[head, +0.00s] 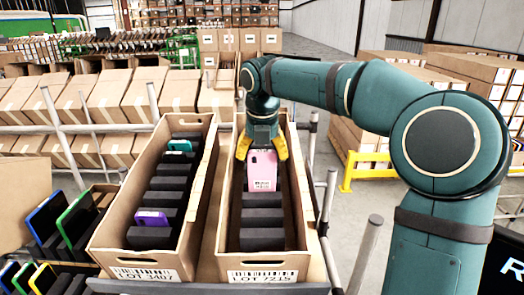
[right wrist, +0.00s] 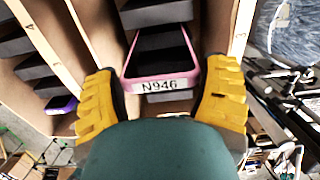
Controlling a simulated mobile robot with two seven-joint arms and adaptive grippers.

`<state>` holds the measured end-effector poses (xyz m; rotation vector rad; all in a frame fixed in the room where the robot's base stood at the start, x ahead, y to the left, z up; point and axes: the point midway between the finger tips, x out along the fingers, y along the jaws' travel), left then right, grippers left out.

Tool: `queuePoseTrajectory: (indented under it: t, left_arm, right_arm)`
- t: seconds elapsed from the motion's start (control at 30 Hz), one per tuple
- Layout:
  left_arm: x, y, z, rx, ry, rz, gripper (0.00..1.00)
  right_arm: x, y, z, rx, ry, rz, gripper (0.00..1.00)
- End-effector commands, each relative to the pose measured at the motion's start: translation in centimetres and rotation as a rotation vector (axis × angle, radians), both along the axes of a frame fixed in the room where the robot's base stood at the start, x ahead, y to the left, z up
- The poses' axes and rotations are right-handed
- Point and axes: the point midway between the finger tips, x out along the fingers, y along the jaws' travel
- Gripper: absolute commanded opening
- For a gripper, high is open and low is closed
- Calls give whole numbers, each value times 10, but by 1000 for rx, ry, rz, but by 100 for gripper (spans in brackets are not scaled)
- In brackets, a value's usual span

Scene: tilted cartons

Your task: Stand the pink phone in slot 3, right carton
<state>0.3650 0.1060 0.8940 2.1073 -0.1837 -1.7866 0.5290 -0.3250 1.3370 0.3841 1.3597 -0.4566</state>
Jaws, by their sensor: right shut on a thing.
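The pink phone (head: 262,172) is upright in the right carton (head: 305,225), with a white label low on its face. My right gripper (head: 261,150) is shut on it from above, yellow fingers at its two sides. In the right wrist view the phone (right wrist: 127,68) shows its pink rim and an N946 label, between the fingers of the gripper (right wrist: 163,100). The phone's lower end is hidden behind a dark divider, so I cannot tell whether it touches the slot floor. My left gripper is not in view.
The left carton (head: 103,215) holds a purple phone (head: 151,217) and a teal phone (head: 180,146) among dark dividers. Dark dividers (head: 262,220) in front of the pink phone have no phones between them. Metal posts (head: 327,200) stand close on the right.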

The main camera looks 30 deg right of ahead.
Motion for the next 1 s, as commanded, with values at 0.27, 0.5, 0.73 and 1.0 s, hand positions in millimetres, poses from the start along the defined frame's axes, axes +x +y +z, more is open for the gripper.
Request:
queuePoseTrajectory:
  t: [0.27, 0.5, 0.73, 1.0]
  left_arm:
    - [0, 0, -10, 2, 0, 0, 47]
    - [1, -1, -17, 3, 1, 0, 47]
    - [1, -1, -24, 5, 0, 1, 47]
    - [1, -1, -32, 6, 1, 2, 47]
  right_arm:
    - [2, -2, -19, 0, 0, 0, 44]
    - [5, -3, -33, -1, -1, 0, 44]
    - [7, -4, -48, -1, -1, 0, 44]
    - [10, -6, -65, 0, 0, 0, 44]
